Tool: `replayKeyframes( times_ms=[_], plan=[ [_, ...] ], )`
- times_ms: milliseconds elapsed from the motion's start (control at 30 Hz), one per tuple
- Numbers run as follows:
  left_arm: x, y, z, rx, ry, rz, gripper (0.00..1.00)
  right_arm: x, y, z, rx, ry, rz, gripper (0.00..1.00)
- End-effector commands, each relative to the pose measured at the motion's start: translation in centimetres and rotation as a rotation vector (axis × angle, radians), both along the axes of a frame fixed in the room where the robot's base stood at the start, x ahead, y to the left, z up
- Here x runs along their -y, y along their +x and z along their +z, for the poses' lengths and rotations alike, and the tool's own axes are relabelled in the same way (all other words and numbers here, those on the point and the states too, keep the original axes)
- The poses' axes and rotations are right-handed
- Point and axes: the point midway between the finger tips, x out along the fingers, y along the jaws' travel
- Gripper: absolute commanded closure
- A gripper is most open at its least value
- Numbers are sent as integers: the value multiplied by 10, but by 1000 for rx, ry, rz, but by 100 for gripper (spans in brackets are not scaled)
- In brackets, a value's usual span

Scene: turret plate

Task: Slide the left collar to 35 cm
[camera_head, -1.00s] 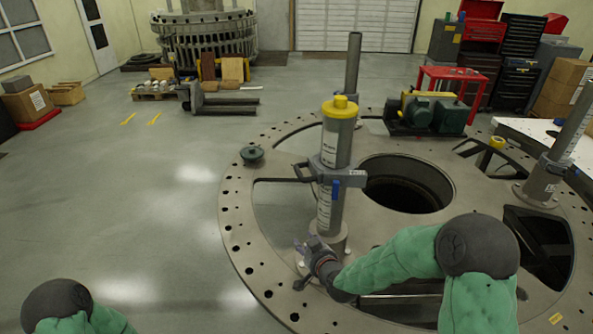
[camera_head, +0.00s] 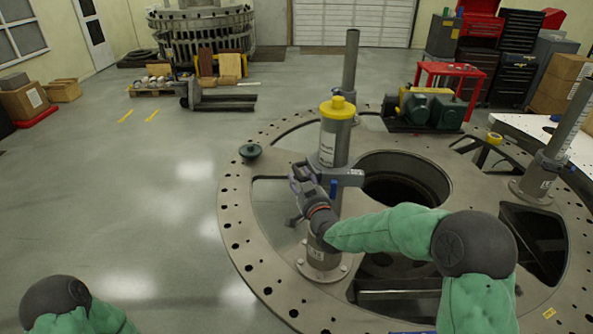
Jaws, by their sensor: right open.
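The left post (camera_head: 335,143) stands upright on the turret plate (camera_head: 236,215) with a yellow cap (camera_head: 338,107) on top. Its grey collar (camera_head: 349,178) sits around the post about halfway up, with a blue part (camera_head: 333,190) on its front. My right gripper (camera_head: 297,180) is open at about collar height in the picture, in front of and to the left of the post. It hides the collar's left side and part of the post's scale. I cannot tell whether it touches the collar. My left gripper is out of view; only my left arm shows at the lower left.
Another post (camera_head: 350,75) stands behind, and a right post (camera_head: 545,180) has its own collar. A large round opening (camera_head: 405,180) lies right of the left post. A green pump (camera_head: 428,110) sits behind it. Open floor lies to the left.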

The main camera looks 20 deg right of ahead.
Motion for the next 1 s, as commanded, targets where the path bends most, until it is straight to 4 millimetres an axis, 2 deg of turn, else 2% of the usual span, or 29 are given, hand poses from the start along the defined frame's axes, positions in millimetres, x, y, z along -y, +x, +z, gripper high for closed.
replayKeyframes(
  times_ms=[100,300,733,867,900,1000],
  plan=[
    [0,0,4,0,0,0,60,-1,17,0,-1,0,0,58],
    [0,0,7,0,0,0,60,-2,35,0,-1,0,1,58],
    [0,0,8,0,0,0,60,-3,41,-1,-1,0,0,58],
    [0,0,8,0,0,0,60,-3,41,-1,-1,0,0,95],
    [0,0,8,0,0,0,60,-3,41,-1,-2,0,1,100],
    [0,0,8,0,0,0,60,-3,41,-1,-1,0,1,100]
  ],
)
